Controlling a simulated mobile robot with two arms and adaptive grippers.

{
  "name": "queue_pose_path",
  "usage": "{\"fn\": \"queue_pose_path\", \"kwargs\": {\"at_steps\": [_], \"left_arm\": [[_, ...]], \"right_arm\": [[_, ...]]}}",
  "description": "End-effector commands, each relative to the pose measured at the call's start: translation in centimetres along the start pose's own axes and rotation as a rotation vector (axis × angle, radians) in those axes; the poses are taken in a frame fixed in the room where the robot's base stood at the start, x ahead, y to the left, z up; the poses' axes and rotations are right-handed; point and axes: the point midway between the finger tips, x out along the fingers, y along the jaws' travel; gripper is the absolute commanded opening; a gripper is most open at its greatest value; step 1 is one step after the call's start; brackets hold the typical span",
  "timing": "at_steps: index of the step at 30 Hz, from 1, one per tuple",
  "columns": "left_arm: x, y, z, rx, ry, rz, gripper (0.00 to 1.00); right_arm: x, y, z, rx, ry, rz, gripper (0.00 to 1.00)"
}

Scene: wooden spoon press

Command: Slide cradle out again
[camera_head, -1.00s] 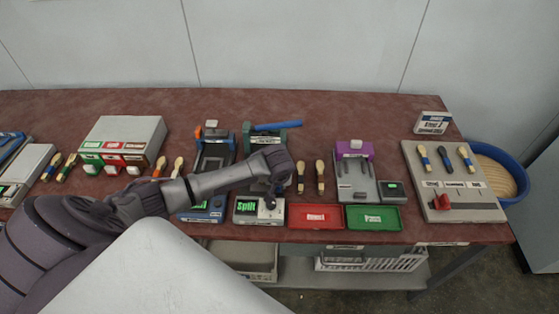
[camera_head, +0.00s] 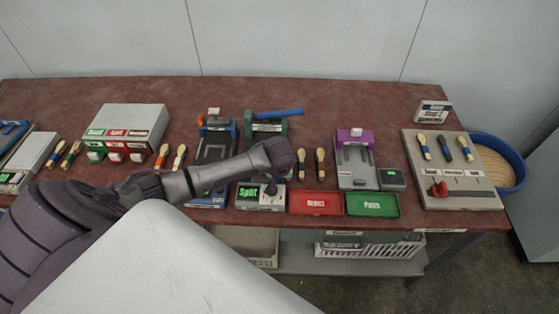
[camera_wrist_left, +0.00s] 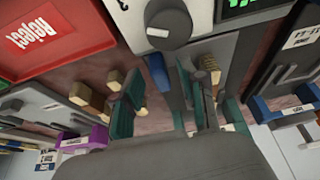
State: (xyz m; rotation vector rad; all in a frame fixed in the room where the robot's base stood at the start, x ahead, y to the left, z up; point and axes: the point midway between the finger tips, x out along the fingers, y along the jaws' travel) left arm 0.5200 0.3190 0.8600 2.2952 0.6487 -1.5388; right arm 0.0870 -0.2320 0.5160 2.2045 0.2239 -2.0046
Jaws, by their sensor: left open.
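The green press (camera_head: 265,127), with a blue lever on its top, stands near the middle of the table. My left forearm crosses in front of it and hides its lower part, so the cradle cannot be made out clearly in the head view. My right gripper is not in view.
A blue press (camera_head: 217,138) stands left and a purple press (camera_head: 355,138) right. The red Reject tray (camera_head: 315,203) and green Pass tray (camera_head: 372,204) lie along the front edge. Wooden-handled pieces (camera_head: 320,164) lie between the stations. The table's back strip is clear.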

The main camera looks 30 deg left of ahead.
Motion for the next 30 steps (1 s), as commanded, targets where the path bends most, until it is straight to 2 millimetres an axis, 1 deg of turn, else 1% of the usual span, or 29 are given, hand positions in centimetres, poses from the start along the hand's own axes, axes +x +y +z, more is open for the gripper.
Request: {"fn": "queue_pose_path", "kwargs": {"at_steps": [5, 9, 12, 15, 18, 21, 30], "left_arm": [[-3.0, 0.0, 0.0, 0.002, 0.003, 0.004, 0.42], [-6.2, 0.1, 0.0, 0.001, 0.003, 0.004, 0.42], [-8.2, 0.1, 0.1, 0.002, 0.001, 0.003, 0.42], [-9.7, 0.1, 0.1, 0.001, 0.0, 0.003, 0.42], [-10.8, 0.1, 0.1, 0.001, 0.0, 0.002, 0.42], [-11.3, 0.0, 0.1, 0.001, -0.001, 0.001, 0.42], [-11.5, 0.0, 0.1, 0.001, -0.001, 0.0, 0.42]], "right_arm": [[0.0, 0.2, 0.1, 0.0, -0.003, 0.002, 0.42], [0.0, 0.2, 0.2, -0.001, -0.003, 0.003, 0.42], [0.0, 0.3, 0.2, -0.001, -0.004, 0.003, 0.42], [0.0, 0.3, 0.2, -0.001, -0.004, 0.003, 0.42], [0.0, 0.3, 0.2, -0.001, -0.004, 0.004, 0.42], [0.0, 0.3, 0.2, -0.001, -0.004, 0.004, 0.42], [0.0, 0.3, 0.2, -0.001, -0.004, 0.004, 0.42]]}}
